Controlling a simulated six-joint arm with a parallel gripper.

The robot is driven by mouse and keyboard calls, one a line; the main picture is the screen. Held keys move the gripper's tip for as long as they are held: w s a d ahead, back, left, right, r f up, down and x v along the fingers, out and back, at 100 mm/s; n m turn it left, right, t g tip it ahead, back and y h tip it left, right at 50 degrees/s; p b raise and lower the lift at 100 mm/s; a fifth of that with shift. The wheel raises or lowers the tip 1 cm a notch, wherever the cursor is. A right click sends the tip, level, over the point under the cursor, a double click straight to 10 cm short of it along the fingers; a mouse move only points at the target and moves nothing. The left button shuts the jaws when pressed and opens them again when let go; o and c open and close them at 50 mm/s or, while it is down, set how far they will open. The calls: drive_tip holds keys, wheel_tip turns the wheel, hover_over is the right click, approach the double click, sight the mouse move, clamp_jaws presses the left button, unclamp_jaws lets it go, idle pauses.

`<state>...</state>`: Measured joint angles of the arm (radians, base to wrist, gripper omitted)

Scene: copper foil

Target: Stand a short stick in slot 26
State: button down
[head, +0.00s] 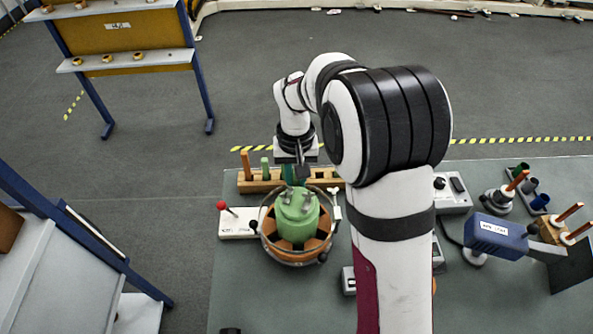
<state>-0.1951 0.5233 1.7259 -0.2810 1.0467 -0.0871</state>
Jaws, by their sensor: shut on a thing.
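My gripper (301,172) points down over the wooden rack (252,187), behind the round holder. It is shut on a stick that is mostly hidden by the jaws; a dark green piece (288,173) shows just beside them, and I cannot tell if it is the held stick. In the rack an orange-brown stick (245,165) stands upright at the left end, and a shorter green stick (265,168) stands to its right. The slot numbers are too small to read, so I cannot tell which is slot 26. My arm hides the rack's right part.
A round holder (268,247) with a green centre (297,214) stands in front of the rack. A white box with a red-knobbed lever (238,223) is left of it. At right are a grey control box (452,196), a blue device (495,236) and copper-coloured rods (570,212).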

drive_tip(key=shift+f, duration=0.15)
drive_tip(key=shift+f, duration=0.25)
drive_tip(key=shift+f, duration=0.45)
idle(1.0)
drive_tip(key=shift+f, duration=0.75)
drive_tip(key=c, duration=0.7)
unclamp_jaws()
drive_tip(key=shift+c, duration=0.2)
drive_tip(key=shift+r, duration=1)
